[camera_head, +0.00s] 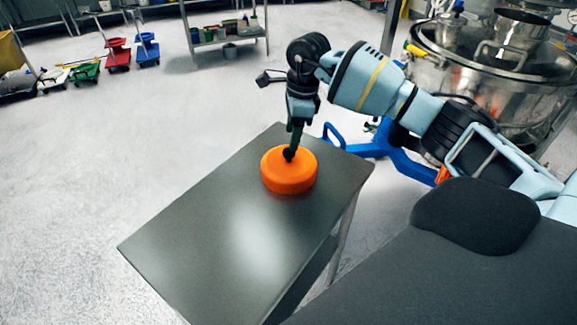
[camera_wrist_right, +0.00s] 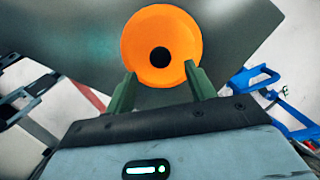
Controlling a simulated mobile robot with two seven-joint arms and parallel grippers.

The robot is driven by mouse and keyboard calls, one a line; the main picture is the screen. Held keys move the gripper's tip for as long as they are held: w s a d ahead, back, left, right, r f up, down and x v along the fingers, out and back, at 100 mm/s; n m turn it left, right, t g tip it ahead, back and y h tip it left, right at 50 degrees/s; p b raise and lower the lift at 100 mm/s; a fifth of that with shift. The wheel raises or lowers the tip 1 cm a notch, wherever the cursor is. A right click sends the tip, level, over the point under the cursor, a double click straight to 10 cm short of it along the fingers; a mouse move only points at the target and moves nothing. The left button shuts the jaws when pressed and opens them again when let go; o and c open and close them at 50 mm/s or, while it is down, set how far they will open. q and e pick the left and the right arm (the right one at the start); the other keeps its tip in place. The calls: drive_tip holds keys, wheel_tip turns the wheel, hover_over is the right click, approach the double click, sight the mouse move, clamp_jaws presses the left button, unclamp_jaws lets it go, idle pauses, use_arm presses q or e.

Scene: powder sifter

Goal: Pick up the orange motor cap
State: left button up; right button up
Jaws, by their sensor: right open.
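The orange motor cap (camera_head: 290,174) is a thick round disc lying flat on the dark metal table (camera_head: 215,240), near its far end. In the right wrist view the cap (camera_wrist_right: 180,40) shows a dark round spot at its centre. My right gripper (camera_head: 291,148) points down over the cap. In the right wrist view its two green fingers (camera_wrist_right: 158,88) are spread apart, with the tips at the cap's near edge in the picture. The gripper is open and empty; whether a finger touches the cap I cannot tell. My left gripper is not in view.
A blue frame (camera_head: 385,150) stands on the floor beyond the table's right edge. A large steel vessel (camera_head: 480,75) stands at the upper right. Coloured carts (camera_head: 118,55) and a shelf (camera_head: 225,38) are far back. The table's near part is bare.

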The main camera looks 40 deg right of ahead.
sight(289, 162)
drive_tip(key=shift+w+a+f+p, duration=0.15)
drive_tip(key=shift+a+f, duration=0.05)
drive_tip(key=shift+f, duration=1.1)
drive_tip(key=shift+w+a+f+p, duration=0.1)
drive_tip(key=shift+a+f+p, duration=0.05)
drive_tip(key=shift+f, duration=1.1)
clamp_jaws()
